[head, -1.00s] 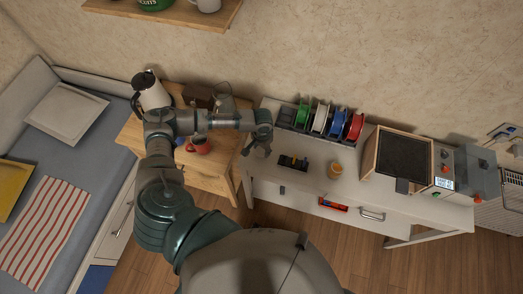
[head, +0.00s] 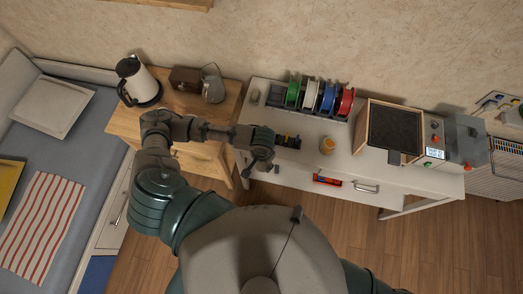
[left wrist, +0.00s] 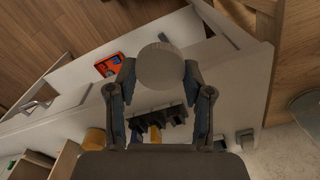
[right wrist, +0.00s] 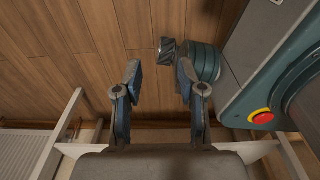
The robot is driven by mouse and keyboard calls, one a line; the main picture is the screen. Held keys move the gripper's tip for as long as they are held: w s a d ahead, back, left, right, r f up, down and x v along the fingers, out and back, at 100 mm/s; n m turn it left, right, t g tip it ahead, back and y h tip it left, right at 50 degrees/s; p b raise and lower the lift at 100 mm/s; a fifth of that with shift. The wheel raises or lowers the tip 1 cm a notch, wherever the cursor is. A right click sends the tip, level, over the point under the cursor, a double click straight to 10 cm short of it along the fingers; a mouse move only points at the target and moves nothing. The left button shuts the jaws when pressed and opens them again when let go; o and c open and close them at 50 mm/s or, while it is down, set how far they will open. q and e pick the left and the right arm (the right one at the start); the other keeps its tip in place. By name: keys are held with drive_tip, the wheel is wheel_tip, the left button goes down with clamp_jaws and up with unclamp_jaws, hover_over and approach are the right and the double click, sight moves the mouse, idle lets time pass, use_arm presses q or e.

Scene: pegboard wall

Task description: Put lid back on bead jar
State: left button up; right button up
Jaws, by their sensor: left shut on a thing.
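My left gripper (head: 257,168) is over the front left part of the white workbench. In the left wrist view it is shut on a round pale lid (left wrist: 160,66), held between its fingertips. The bead jar is the small orange-yellow jar (head: 327,145) standing on the bench, to the right of my left gripper and apart from it. Part of the jar also shows in the left wrist view (left wrist: 95,138), left of the fingers. My right gripper (right wrist: 158,72) is open and empty, with wooden floor behind it.
A dark tray (head: 287,141) with small parts lies between my left gripper and the jar. Several coloured spools (head: 318,97) stand at the bench's back. A boxy machine (head: 395,128) is right of the jar. A kettle (head: 137,82) stands on the wooden cabinet at left.

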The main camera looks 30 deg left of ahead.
use_arm(q)
drive_tip(key=shift+a, duration=0.25)
use_arm(e)
drive_tip(key=shift+o, duration=0.2)
